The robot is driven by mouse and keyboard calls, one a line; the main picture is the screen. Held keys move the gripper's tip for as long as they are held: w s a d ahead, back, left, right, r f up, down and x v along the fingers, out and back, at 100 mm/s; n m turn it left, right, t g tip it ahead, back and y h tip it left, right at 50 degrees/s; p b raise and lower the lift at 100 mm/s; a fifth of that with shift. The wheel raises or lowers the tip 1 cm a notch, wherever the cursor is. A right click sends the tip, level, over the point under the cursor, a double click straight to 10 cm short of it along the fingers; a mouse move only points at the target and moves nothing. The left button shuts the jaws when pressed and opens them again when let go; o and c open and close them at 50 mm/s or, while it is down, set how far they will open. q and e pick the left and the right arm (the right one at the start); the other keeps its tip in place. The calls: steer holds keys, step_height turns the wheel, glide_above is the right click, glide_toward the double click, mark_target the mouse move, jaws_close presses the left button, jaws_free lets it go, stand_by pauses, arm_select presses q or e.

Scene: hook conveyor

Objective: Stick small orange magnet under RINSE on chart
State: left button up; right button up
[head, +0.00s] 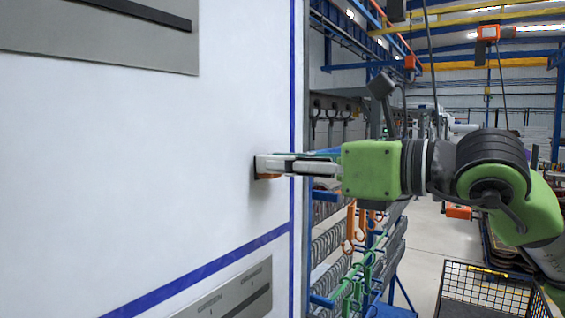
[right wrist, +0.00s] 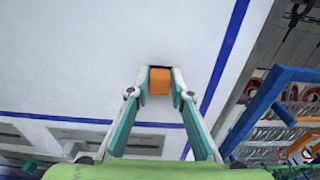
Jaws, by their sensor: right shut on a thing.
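The small orange magnet (right wrist: 160,80) sits between the fingertips of my right gripper (right wrist: 160,86) in the right wrist view. In the head view the magnet (head: 268,176) shows only as an orange edge below the fingertips. My right gripper (head: 268,166) is shut on it and reaches in from the right, with the fingertips at the white chart board (head: 130,130). The magnet appears at or very near the board's surface; I cannot tell whether it touches. No RINSE label is readable in either view. My left gripper is not in view.
Blue lines (head: 215,266) cross the board. Grey panels sit at its upper left (head: 90,40) and bottom (head: 215,308). Right of the board are racks with hooks (head: 355,225) and blue frames. A black wire basket (head: 487,292) stands at the lower right.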

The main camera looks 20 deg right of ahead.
steer(key=shift+s+d, duration=0.1)
steer(key=shift+s, duration=0.05)
steer(key=b+v, duration=0.3)
steer(key=v, duration=0.3)
steer(key=shift+s+d, duration=0.2)
steer(key=shift+s, duration=0.1)
stand_by(0.9)
steer(key=shift+f, duration=0.1)
